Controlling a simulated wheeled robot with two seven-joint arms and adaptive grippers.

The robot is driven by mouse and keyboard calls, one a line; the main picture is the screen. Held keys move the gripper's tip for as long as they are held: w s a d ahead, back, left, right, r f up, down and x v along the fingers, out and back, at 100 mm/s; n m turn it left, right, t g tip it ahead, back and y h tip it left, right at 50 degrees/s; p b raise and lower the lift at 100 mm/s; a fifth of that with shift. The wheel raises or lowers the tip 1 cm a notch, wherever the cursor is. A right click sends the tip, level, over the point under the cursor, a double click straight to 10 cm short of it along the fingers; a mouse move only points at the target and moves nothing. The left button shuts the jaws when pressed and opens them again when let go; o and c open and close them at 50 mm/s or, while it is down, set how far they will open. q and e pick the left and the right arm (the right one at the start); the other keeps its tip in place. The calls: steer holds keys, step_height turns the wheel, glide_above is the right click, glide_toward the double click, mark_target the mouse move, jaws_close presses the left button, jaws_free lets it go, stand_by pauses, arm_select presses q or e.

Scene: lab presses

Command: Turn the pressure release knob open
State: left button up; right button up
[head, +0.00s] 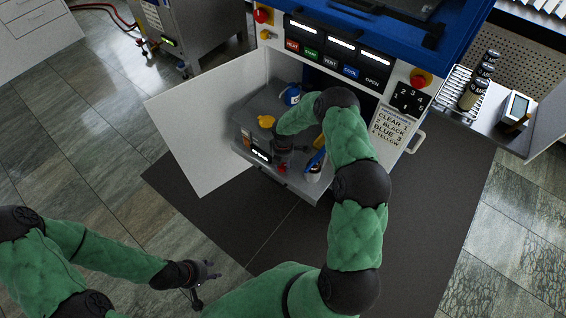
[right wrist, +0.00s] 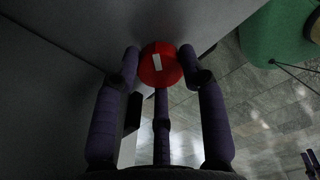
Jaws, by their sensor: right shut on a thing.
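A round red knob (right wrist: 152,74) with a white mark on its face sits between the dark fingers of my right gripper (right wrist: 161,75) in the right wrist view. The fingers are closed around its sides. In the head view, my right gripper (head: 284,157) reaches into the open cabinet, and the red knob (head: 282,168) shows just below it. My left gripper (head: 205,284) hangs low at the left, away from the cabinet, with its fingers apart and empty.
The pull-out unit (head: 262,108) bears a yellow knob (head: 266,122) and a blue part (head: 291,94). A white door (head: 205,130) stands open at its left. A side shelf (head: 505,135) holds several cylinders at the right. Dark mat (head: 430,230) and tiled floor lie clear in front.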

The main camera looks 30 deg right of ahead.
mark_target(283, 166)
steer(key=n+p, duration=0.1)
steer(key=n, duration=0.3)
steer(key=shift+n+p, duration=0.6)
steer(key=shift+n, duration=1.2)
steer(key=o, duration=1.2)
steer(key=shift+c, duration=0.2)
step_height(283, 166, up, 12)
steer(key=shift+a+f, duration=0.1)
